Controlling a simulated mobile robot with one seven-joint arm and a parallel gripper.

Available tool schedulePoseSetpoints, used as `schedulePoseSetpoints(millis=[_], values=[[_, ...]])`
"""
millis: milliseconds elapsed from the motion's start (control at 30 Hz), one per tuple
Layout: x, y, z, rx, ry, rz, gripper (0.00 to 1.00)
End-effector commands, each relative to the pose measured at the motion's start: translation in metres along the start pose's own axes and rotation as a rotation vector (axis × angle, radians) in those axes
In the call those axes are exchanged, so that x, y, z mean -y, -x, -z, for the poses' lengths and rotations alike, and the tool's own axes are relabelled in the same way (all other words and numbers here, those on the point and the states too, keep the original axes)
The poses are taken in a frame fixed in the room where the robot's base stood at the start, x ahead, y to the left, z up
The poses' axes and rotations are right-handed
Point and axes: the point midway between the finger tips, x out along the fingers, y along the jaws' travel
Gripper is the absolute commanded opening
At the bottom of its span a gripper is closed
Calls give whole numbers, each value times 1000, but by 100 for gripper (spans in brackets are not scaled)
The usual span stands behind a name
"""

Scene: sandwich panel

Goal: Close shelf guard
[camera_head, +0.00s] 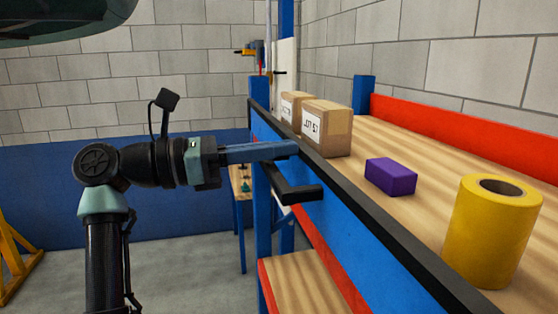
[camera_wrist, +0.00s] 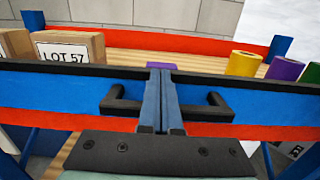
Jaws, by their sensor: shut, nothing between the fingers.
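The shelf guard is a blue panel with a black top rail, upright along the shelf's front edge in the head view (camera_head: 352,210) and crossing the wrist view (camera_wrist: 62,95). Its black bar handle (camera_head: 290,193) sticks out from the front; in the wrist view the handle (camera_wrist: 122,106) shows on both sides of my fingers. My gripper (camera_head: 296,149) is shut and empty, its long blue fingers level above the handle, tips at the guard's top rail. In the wrist view the fingertips (camera_wrist: 160,70) overlap that rail. I cannot tell whether they touch it.
On the wooden shelf (camera_head: 420,150) behind the guard stand cardboard boxes (camera_head: 328,125), a purple block (camera_head: 391,177) and a yellow roll (camera_head: 487,235). The wrist view adds a purple roll (camera_wrist: 284,68) and a green one (camera_wrist: 312,73). A lower shelf (camera_head: 298,280) lies below.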

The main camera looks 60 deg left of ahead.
Motion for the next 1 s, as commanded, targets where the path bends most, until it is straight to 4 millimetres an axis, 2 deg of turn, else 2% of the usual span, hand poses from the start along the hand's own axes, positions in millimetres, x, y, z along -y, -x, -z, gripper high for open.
schedulePoseSetpoints(millis=[400, 1000], values=[[-3, -15, -6, -176, -1, -1, 0], [-1, -21, -8, -193, -4, 6, 0]])
